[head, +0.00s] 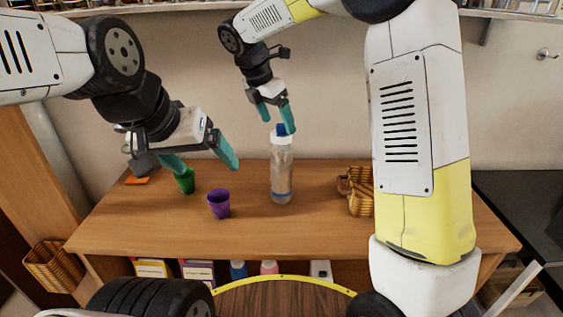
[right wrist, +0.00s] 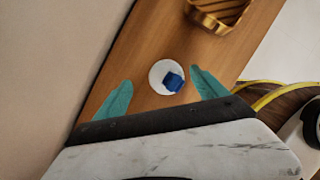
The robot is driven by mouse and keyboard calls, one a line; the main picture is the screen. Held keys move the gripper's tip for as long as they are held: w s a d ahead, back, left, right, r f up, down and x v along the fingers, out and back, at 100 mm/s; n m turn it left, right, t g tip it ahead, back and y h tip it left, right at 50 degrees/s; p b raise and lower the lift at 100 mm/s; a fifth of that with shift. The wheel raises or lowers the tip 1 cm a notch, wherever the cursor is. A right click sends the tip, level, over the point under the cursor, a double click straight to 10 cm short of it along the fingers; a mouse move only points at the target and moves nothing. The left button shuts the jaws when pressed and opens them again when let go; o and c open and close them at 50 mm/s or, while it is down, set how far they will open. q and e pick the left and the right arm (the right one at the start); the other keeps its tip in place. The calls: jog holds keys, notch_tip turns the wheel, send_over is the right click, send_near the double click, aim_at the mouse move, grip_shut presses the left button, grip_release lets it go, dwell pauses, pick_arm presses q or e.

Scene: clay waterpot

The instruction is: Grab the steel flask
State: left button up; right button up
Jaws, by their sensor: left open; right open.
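The steel flask (head: 281,178) looks like a tall greyish bottle with a white top, a blue cap and a blue band near its base. It stands upright on the wooden table. My right gripper (head: 277,121) is open and points down just above it, with the fingertips near the blue cap. In the right wrist view the flask's white top and blue cap (right wrist: 167,77) show between the spread teal fingers of my right gripper (right wrist: 161,78). My left gripper (head: 210,169) is open and empty, left of the flask, above the cups.
A green cup (head: 185,181) and a purple cup (head: 219,206) stand left of the flask. A wicker basket (head: 361,202) stands to the right, partly hidden by my right arm, and also shows in the right wrist view (right wrist: 217,15). An orange item (head: 137,181) lies at the table's left.

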aim_at(281, 148)
jog(key=x, duration=0.4)
jog(key=s+x, duration=0.1)
jog(key=x, duration=0.2)
jog(key=shift+d+f, duration=0.1)
jog(key=shift+f, duration=0.1)
jog(key=shift+c, duration=0.4)
grip_shut()
